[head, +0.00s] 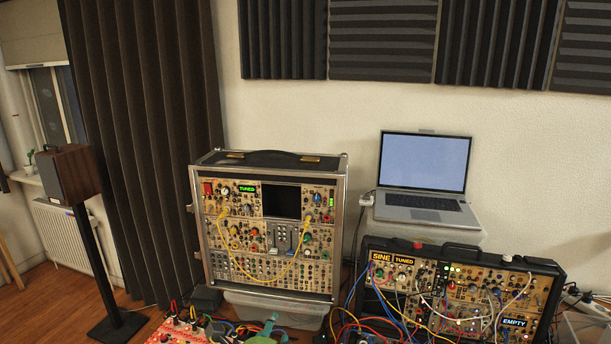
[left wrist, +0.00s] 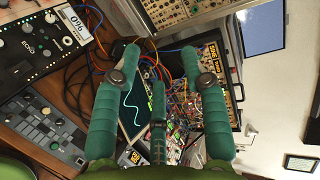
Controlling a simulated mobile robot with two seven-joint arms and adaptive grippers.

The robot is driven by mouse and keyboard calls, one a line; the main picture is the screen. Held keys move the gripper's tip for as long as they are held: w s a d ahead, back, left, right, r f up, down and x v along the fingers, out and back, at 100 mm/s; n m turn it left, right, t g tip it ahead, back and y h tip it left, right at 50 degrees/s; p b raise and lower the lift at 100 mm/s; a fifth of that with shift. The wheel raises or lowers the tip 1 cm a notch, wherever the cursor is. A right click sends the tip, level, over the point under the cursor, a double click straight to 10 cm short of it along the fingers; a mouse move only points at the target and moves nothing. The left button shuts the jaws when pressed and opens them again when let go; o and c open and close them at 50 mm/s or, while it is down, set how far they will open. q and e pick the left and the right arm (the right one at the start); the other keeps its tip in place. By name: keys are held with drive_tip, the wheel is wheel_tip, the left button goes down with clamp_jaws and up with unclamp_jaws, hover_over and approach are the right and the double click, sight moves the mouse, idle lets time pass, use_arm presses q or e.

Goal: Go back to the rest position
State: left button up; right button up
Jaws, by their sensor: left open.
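My left gripper (head: 268,328) shows as a small green shape at the bottom edge of the head view, among cables in front of the tall synth case (head: 270,235). In the left wrist view its green fingers (left wrist: 160,62) are spread apart, with nothing held between them. Behind them in that view are a dark screen with a light wavy line (left wrist: 132,104) and a tangle of patch cables. My right gripper is not in view.
A black synth case (head: 462,296) with many cables stands at the right, below an open laptop (head: 424,178). A red panel (head: 178,331) lies at the bottom. A speaker (head: 70,174) on a stand is at left. Loose cables lie around the gripper.

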use_arm(q)
drive_tip(key=s+a+f+n+g, duration=0.35)
drive_tip(key=s+f+n, duration=0.2)
drive_tip(key=s, duration=0.45)
drive_tip(key=s+a+f+n+g+y, duration=0.1)
drive_tip(key=s+a+f+n+g, duration=0.35)
drive_tip(key=s, duration=0.65)
drive_tip(key=s+a+f+n+g, duration=0.2)
drive_tip(key=s+a+f+n, duration=0.35)
drive_tip(key=s+n, duration=0.35)
drive_tip(key=s+f+m+g+b, duration=0.2)
drive_tip(key=f+b, duration=0.5)
drive_tip(key=f, duration=2.3)
drive_tip(key=s+a+f+b, duration=0.2)
drive_tip(key=s+f+b, duration=0.3)
drive_tip(key=s+f, duration=1.2)
wheel_tip(320, 180, down, 3)
drive_tip(key=shift+f+g, duration=0.1)
drive_tip(key=shift+g, duration=0.3)
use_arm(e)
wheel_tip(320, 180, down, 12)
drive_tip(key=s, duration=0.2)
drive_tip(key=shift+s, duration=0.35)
use_arm(q)
drive_tip(key=shift+a, duration=0.1)
